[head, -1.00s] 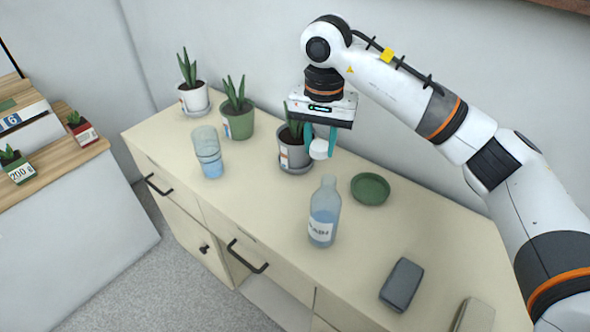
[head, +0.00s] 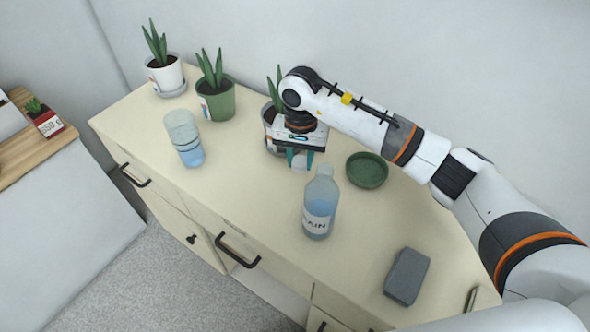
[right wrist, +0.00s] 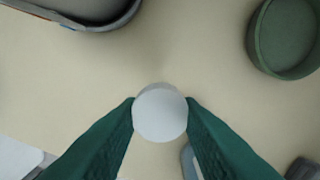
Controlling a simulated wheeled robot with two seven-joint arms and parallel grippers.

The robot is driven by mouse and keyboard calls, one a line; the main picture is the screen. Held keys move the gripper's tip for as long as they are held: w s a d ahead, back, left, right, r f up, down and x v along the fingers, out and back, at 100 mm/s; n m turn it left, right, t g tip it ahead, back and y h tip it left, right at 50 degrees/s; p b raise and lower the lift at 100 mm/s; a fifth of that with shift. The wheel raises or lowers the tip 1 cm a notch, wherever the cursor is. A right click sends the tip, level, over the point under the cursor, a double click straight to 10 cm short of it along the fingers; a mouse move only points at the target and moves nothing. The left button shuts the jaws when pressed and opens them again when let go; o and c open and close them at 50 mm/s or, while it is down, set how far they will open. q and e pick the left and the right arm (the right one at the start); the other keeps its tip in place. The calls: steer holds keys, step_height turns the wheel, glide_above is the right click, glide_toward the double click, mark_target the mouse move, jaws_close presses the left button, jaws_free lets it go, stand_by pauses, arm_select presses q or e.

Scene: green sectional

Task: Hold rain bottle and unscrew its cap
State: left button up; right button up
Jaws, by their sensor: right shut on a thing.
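The rain bottle (head: 318,215) is clear with blue liquid and a white label. It stands upright on the cabinet top, and no cap shows on its neck. My right gripper (head: 300,160) is behind it and to its left in the head view, low over the surface. Its teal fingers are shut on a round white cap (right wrist: 160,112), which is apart from the bottle. I cannot tell whether the cap touches the cabinet top. A bit of what looks like the bottle shows at the lower edge of the right wrist view (right wrist: 188,163). My left gripper is not in view.
A green dish (head: 367,170) lies right of the gripper. A potted plant (head: 270,112) stands close behind it. A glass (head: 185,140) with blue liquid is at left, near two more plants. A dark grey block (head: 407,277) lies at front right on the cabinet top (head: 250,190).

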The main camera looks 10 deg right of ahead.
mark_target(300, 184)
step_height(300, 184, down, 6)
steer(key=shift+p, duration=0.5)
steer(key=shift+f, duration=0.2)
steer(key=shift+f+b, duration=0.25)
steer(key=shift+b, duration=0.1)
steer(key=o, duration=1.1)
steer(key=shift+r, duration=0.1)
steer(key=shift+c, duration=0.2)
steer(key=shift+r, duration=0.1)
